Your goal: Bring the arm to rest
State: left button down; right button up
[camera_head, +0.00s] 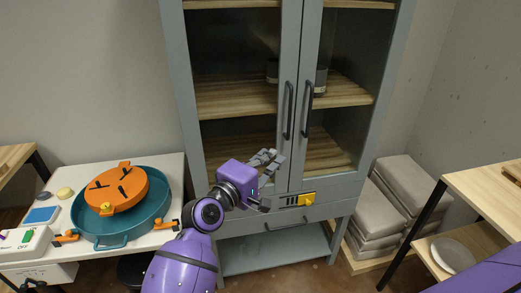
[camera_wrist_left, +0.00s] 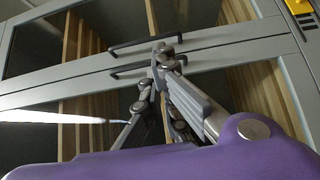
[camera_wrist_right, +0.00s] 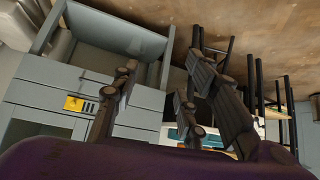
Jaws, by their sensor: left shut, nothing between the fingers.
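My left gripper (camera_head: 270,160) is in front of the grey cabinet (camera_head: 180,70), near the lower part of its glass doors, which are closed. Its fingers are shut with nothing between them. In the left wrist view the fingers (camera_wrist_left: 155,66) appear in front of the two dark door handles (camera_wrist_left: 145,40); I cannot tell whether they touch the door. My right gripper (camera_wrist_right: 162,65) shows only in its wrist view, its fingers apart and empty. Part of my right arm (camera_head: 490,278) enters at the lower right of the head view.
A white table (camera_head: 165,165) at left holds a teal basin (camera_head: 110,235) with an orange round piece (camera_head: 117,190). A yellow device (camera_head: 298,199) is on the cabinet front. Grey stacked slabs (camera_head: 410,190) and a wooden shelf (camera_head: 485,195) stand at right.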

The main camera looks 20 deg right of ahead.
pick_arm(q)
jog(key=w+a+f+m+t+y, duration=0.2)
jog(key=a+f+m+t+y, duration=0.3)
jog(key=a, duration=0.7)
jog(key=s+a+f+m+y+p, duration=0.1)
jog(key=s+a+f+y, duration=0.25)
jog(key=a+f, duration=0.45)
jog(key=s+a+f+m+y, duration=0.1)
jog(key=s+a+f+y, duration=0.1)
jog(key=s+a+f, duration=0.45)
jog(key=s+a+f+g+y, duration=0.1)
jog(key=s+a+f+g, duration=0.1)
jog(key=s+a+f, duration=0.3)
jog(key=s+a+f+g+y+p, duration=0.1)
jog(key=s+a+f, duration=0.5)
jog(key=s, duration=0.8)
jog(key=s+a+f+g+y, duration=0.2)
jog(key=s+a+f, duration=0.3)
jog(key=s+a, duration=0.3)
jog(key=shift+s+a+f+g+p, duration=0.3)
jog(key=shift+s+a+f+p, duration=0.1)
jog(key=shift+s, duration=0.85)
pick_arm(e)
jog(key=r, duration=0.1)
jog(key=w+a+r, duration=0.1)
jog(key=shift+r, duration=0.3)
